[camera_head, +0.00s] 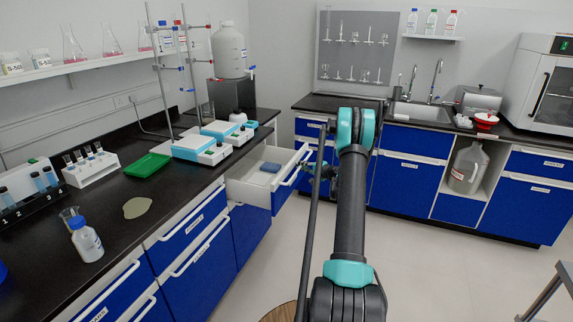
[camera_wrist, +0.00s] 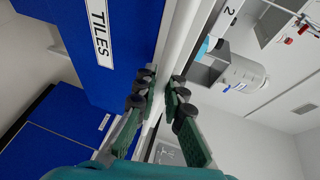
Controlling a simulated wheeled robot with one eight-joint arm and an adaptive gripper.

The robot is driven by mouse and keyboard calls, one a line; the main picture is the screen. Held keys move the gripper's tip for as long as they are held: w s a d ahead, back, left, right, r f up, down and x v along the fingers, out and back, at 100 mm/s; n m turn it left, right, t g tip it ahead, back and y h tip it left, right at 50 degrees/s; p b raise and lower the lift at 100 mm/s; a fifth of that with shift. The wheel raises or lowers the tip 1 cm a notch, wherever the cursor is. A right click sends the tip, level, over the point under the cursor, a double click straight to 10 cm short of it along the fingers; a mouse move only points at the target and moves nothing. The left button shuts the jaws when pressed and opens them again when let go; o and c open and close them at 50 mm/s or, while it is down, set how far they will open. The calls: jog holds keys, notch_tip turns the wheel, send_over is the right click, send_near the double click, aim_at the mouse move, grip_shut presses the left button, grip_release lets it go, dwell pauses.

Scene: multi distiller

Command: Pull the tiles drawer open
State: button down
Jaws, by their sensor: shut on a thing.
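The tiles drawer, with a blue front (camera_wrist: 95,55) and a white "TILES" label (camera_wrist: 101,28), fills the left of the wrist view. In the head view my gripper (camera_head: 318,172) is at the drawer front, partly hidden by my arm.
The black left counter (camera_head: 115,225) holds a green tray (camera_head: 147,165), blue-and-white devices (camera_head: 200,147) and bottles. Other blue drawers (camera_head: 200,225) below are shut. The back counter with a sink (camera_head: 420,112) stands beyond.

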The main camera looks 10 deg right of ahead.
jog(key=s+d, duration=0.5)
jog(key=d, duration=0.1)
jog(key=shift+d, duration=0.4)
jog(key=c, duration=1.6)
grip_release()
jog(key=v, duration=1.2)
jog(key=shift+w, duration=0.1)
